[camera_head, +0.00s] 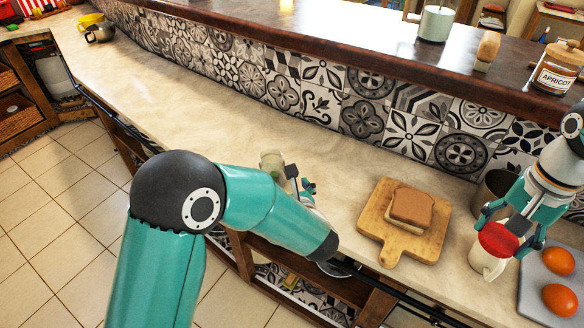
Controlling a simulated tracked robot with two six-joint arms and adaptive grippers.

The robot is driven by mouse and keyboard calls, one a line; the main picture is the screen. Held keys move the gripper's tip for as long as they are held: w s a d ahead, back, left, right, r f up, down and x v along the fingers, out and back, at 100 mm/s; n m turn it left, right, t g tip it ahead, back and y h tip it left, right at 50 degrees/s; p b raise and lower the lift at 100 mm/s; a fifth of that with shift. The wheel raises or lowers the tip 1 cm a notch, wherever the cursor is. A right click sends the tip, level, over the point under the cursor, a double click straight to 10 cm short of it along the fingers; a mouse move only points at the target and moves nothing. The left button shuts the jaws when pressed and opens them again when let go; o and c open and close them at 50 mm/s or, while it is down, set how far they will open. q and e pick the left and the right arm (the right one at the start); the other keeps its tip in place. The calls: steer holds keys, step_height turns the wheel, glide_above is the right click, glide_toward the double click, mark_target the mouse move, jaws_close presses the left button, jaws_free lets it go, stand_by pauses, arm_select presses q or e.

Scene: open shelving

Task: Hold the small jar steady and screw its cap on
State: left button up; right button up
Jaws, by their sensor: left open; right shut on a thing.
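A white vessel (485,263) stands near the counter's front edge at the right. A red round cap-like piece (497,238) is right at its top; I cannot tell whether it is seated or only held there. My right gripper (512,226) is at the red piece, shut on it as far as I can see. My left gripper (306,188) is open, well left of the white vessel and mostly hidden behind my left arm. A pale, greenish object (271,162) shows just beyond that arm, partly covered; I cannot tell what it is.
A wooden board (429,243) with a sandwich (411,207) lies between my grippers. A grey tray (536,290) with orange-red round items is at the right edge. A dark metal pot (489,188) stands behind my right gripper. The counter (190,110) is clear at the left.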

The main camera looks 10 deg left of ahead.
mark_target(277, 178)
arm_select(q)
steer(key=p+x, duration=0.1)
steer(key=x, duration=0.4)
steer(key=shift+w+a+f, duration=0.15)
steer(key=shift+w+a, duration=0.05)
steer(key=shift+w, duration=0.05)
arm_select(e)
steer(key=shift+r, duration=0.8)
arm_select(q)
steer(key=shift+w+a+p, duration=0.15)
steer(key=shift+w+p, duration=0.1)
steer(key=shift+p, duration=0.2)
arm_select(e)
steer(key=shift+r, duration=0.25)
arm_select(q)
steer(key=p+x, duration=0.1)
steer(key=x, duration=0.2)
steer(key=shift+w+a+f+p, duration=0.1)
steer(key=shift+w+a+p, duration=0.1)
steer(key=shift+p, duration=0.1)
arm_select(e)
steer(key=shift+r, duration=0.8)
arm_select(q)
steer(key=shift+w+a+f, duration=0.2)
steer(key=shift+w+f, duration=0.05)
steer(key=shift+w, duration=0.2)
arm_select(e)
steer(key=shift+r, duration=0.1)
arm_select(q)
steer(key=shift+c, duration=0.3)
